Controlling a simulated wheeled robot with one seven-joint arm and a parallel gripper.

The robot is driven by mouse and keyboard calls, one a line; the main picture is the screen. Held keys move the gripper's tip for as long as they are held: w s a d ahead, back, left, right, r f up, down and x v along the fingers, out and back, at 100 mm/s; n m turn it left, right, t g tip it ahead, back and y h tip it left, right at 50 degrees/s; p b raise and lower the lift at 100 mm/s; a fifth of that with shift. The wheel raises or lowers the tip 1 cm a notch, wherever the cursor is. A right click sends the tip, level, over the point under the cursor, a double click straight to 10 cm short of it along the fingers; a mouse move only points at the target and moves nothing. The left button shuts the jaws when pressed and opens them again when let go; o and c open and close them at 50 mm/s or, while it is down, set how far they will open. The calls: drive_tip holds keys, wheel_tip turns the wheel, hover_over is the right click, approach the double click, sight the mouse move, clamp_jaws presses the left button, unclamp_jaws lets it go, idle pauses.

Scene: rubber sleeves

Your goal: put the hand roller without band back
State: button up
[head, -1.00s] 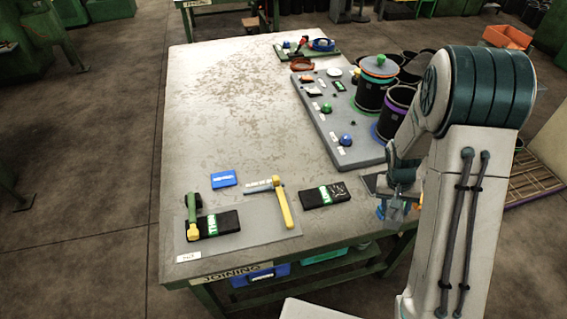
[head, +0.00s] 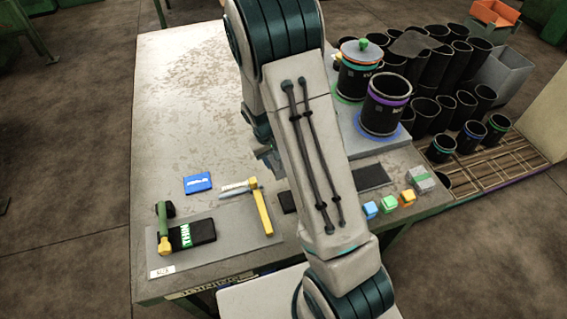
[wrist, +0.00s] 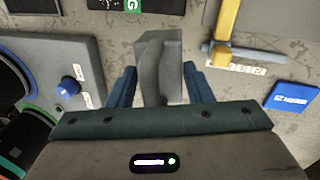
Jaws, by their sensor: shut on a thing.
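My gripper (wrist: 160,84) is shut on a plain grey block (wrist: 158,62) that shows no coloured band; whether it is a hand roller I cannot tell. In the head view my gripper (head: 268,158) is above the table's middle, partly hidden by my arm. A yellow-handled tool (head: 263,213) lies across the grey mat's right end, its yellow handle (wrist: 228,25) also showing in the wrist view. A tool with green and yellow parts (head: 163,230) lies at the mat's left end. The held block is apart from both tools.
A black pad (head: 192,233) lies on the grey mat (head: 215,258), and a blue card (head: 198,183) behind it. Black cylinders (head: 390,103) stand on a grey board at right. Small coloured blocks (head: 388,203) line the right front edge. The table's left side is clear.

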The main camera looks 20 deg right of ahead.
drive_tip(key=d+n, duration=0.1)
drive_tip(key=s+d+n+b, duration=0.1)
drive_tip(key=n, duration=0.1)
drive_tip(key=d+n+t+b, duration=0.1)
drive_tip(key=n, duration=0.1)
drive_tip(key=shift+s+d+r, duration=0.1)
drive_tip(key=shift+s+r, duration=0.1)
drive_tip(key=shift+r, duration=0.1)
drive_tip(key=s+d+r+n+y+b, duration=0.1)
drive_tip(key=s+d+r+n+b, duration=0.2)
drive_tip(key=n, duration=0.5)
drive_tip(key=s+d+n+y+b, duration=0.25)
drive_tip(key=d+n, duration=0.25)
drive_tip(key=n, duration=0.3)
drive_tip(key=shift+t+h, duration=0.25)
drive_tip(key=shift+t, duration=0.05)
drive_tip(key=shift+w+a+f+p, duration=0.2)
drive_tip(key=shift+w+f+p, duration=0.25)
drive_tip(key=shift+w+f, duration=1.5)
drive_tip(key=shift+w+a+f+p, duration=0.15)
drive_tip(key=shift+w+f+p, duration=0.3)
drive_tip(key=shift+w+f, duration=1.45)
drive_tip(key=shift+w+a+f+p, duration=0.2)
drive_tip(key=shift+w+f+p, duration=0.25)
drive_tip(key=shift+w+f, duration=1.45)
drive_tip(key=shift+w+r, duration=0.3)
drive_tip(key=shift+w, duration=0.05)
drive_tip(key=o, duration=1)
drive_tip(key=shift+o, duration=0.2)
